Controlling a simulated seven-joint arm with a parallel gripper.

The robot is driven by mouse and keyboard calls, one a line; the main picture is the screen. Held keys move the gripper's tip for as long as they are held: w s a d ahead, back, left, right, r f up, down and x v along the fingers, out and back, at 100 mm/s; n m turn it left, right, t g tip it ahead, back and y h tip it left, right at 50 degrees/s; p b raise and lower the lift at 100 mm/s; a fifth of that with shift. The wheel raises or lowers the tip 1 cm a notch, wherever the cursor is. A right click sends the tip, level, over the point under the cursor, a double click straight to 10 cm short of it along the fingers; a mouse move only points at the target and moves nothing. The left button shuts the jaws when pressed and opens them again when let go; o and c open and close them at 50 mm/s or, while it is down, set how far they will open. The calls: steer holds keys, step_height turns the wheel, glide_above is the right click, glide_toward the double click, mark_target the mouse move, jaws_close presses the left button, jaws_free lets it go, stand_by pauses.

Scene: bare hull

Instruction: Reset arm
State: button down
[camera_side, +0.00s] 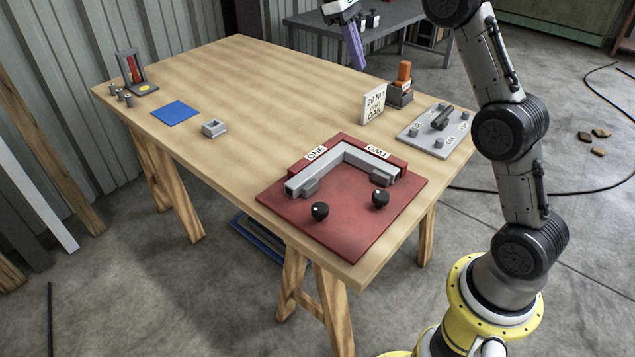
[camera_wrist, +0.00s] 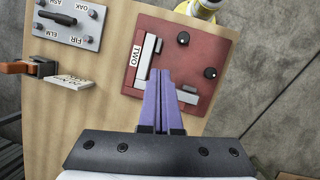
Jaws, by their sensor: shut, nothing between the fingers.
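My gripper (camera_side: 359,66) has purple fingers and hangs high, near the top of the side view, with the far table edge behind it. In the wrist view its fingers (camera_wrist: 160,72) are together with nothing between them, and they overlap the red board in the picture. My arm is raised on the right of the side view. The red board (camera_side: 352,226) lies at the table's near right end. It carries a grey angled rail (camera_side: 345,158) with labels ONE and TWO, and two black knobs (camera_side: 320,211) (camera_side: 380,198).
The wooden table (camera_side: 255,85) holds a grey plate (camera_side: 420,136) with a dark bar, a "20 Nm OAK" card (camera_side: 374,104), an orange piece (camera_side: 404,72) in a dark holder, a small grey box (camera_side: 214,129), a blue mat (camera_side: 175,113) and a red-marked stand (camera_side: 133,70). The table's middle is clear.

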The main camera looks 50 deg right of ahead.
steer(key=s+a+r+t, duration=0.3)
steer(key=s+a+r, duration=0.1)
steer(key=s, duration=0.5)
steer(key=s+a+r+t, duration=0.25)
steer(key=s+a, duration=0.25)
steer(key=s, duration=0.3)
steer(key=s+a+f+m+t+y, duration=0.1)
steer(key=s+a+f+t, duration=0.3)
steer(key=s+f, duration=0.5)
steer(key=shift+s+f+m+y, duration=0.2)
steer(key=shift+f+m+y, duration=0.25)
steer(key=shift+f, duration=1.3)
